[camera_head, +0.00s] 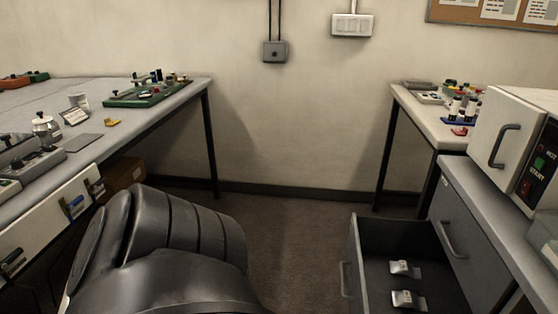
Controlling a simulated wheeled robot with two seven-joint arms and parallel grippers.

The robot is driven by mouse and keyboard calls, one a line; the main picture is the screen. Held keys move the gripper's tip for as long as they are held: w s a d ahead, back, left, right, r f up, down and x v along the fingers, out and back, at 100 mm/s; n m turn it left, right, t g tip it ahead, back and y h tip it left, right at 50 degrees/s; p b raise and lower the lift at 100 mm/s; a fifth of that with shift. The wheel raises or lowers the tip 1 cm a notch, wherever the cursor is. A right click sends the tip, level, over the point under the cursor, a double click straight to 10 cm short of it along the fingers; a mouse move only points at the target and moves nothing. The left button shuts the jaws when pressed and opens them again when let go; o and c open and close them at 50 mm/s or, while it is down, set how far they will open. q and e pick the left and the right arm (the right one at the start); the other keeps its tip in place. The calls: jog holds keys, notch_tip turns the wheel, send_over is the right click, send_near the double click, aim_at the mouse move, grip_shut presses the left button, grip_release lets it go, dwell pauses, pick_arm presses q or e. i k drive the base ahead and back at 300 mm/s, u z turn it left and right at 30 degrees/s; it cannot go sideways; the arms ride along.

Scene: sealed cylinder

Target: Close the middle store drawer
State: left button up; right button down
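An open grey drawer (390,228) sticks out to the left from the grey cabinet at the lower right. Its handle (344,279) is on its left-facing front. Two small white-labelled packets (405,268) lie inside on the dark bottom. A grey cabinet front with a handle (452,238) stands behind it. I cannot tell from this view which drawer of the stack is the open one. My dark arm covers the lower left middle. Neither gripper shows.
A white oven-like box (505,135) stands on the cabinet top. A small table (435,130) with vials is behind it. A long workbench (150,125) with trays and tools runs along the left. The floor (290,225) between is clear.

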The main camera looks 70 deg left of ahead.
aim_at(372, 242)
jog(key=u, duration=1)
jog(key=k, duration=1.15)
jog(key=u, duration=0.35)
jog(key=i, duration=1.55)
jog(key=z, duration=0.5)
